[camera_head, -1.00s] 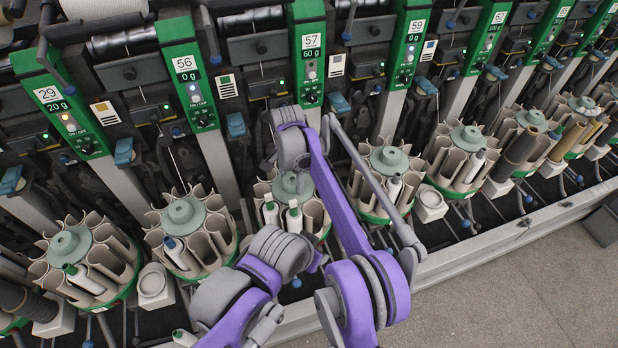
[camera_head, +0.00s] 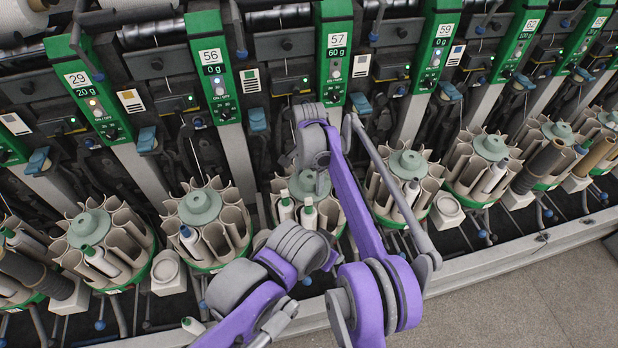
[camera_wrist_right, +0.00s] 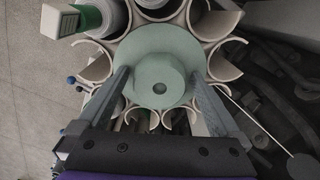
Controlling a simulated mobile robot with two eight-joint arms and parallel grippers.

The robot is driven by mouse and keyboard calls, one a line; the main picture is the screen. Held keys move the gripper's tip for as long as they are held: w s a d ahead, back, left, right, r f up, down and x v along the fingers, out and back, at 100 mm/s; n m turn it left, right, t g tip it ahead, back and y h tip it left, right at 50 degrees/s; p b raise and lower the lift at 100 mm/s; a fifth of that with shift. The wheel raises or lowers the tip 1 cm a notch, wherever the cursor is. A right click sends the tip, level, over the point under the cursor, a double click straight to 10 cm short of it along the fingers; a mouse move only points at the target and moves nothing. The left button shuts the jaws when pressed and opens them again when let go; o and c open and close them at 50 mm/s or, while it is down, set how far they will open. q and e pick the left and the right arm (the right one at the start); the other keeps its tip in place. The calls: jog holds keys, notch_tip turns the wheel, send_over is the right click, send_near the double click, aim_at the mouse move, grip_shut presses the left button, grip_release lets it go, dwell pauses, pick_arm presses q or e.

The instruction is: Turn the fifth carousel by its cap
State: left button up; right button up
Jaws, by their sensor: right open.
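A carousel (camera_head: 334,212) of beige open tubes stands below the panel marked 57. Its round pale-green cap (camera_head: 307,184) is partly covered by my right arm. White bobbins with green tops stand in its front tubes. My right gripper (camera_head: 310,172) is above this cap, mostly hidden behind its own wrist in the head view. In the right wrist view, the open fingers of the gripper (camera_wrist_right: 158,78) lie on either side of the stepped cap (camera_wrist_right: 158,82). I cannot tell whether they touch it. My left gripper is not in view.
Similar carousels stand in a row on both sides, one with a cap (camera_head: 200,206) to the left and one with a cap (camera_head: 408,164) to the right. Green numbered panels (camera_head: 334,60) rise behind. A pale rail (camera_head: 500,251) runs along the front, with bare floor (camera_head: 520,300) beyond.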

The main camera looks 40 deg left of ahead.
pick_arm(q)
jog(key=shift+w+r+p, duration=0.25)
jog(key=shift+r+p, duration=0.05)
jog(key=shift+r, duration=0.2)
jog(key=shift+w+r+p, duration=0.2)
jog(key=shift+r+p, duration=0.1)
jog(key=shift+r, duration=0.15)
pick_arm(e)
notch_tip(320, 180, up, 11)
jog(key=shift+f, duration=0.2)
